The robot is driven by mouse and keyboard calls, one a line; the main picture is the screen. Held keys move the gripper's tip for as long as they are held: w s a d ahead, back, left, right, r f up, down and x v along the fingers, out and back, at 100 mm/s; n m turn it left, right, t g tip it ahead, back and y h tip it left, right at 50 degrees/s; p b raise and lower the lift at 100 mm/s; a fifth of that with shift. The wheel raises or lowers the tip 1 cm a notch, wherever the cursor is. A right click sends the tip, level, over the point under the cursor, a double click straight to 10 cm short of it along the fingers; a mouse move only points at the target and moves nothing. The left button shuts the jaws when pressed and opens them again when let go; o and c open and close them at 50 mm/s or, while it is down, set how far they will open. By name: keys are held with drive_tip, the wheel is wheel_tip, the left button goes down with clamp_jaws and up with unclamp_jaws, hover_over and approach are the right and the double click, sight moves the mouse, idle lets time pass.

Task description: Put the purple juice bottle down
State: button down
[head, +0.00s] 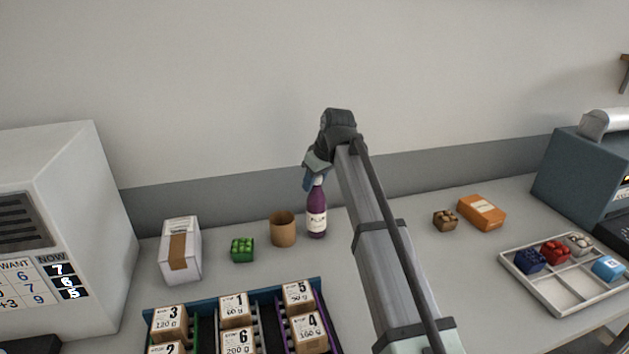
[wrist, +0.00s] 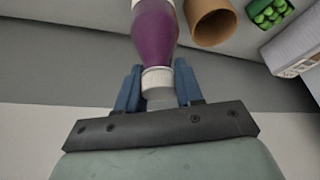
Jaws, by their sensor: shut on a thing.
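The purple juice bottle (head: 316,215) is upright at the back of the counter, with a white label around its middle. My gripper (head: 314,181) is above it, shut on its white cap. In the wrist view my gripper (wrist: 158,88) has a blue finger on each side of the white cap, and the purple body (wrist: 154,38) extends away from the fingers. The bottle's base appears at or very near the counter surface; I cannot tell whether it touches.
A brown cardboard cylinder (head: 283,229) stands just left of the bottle. A green block (head: 242,250) and a taped white box (head: 181,250) are further left. A rack of numbered boxes (head: 320,283) is in front. A brown block (head: 445,220), orange box (head: 482,212) and divided tray (head: 563,309) are right.

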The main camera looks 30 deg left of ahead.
drive_tip(key=shift+f, duration=0.1)
drive_tip(key=c, duration=0.7)
unclamp_jaws()
drive_tip(key=v, duration=1.2)
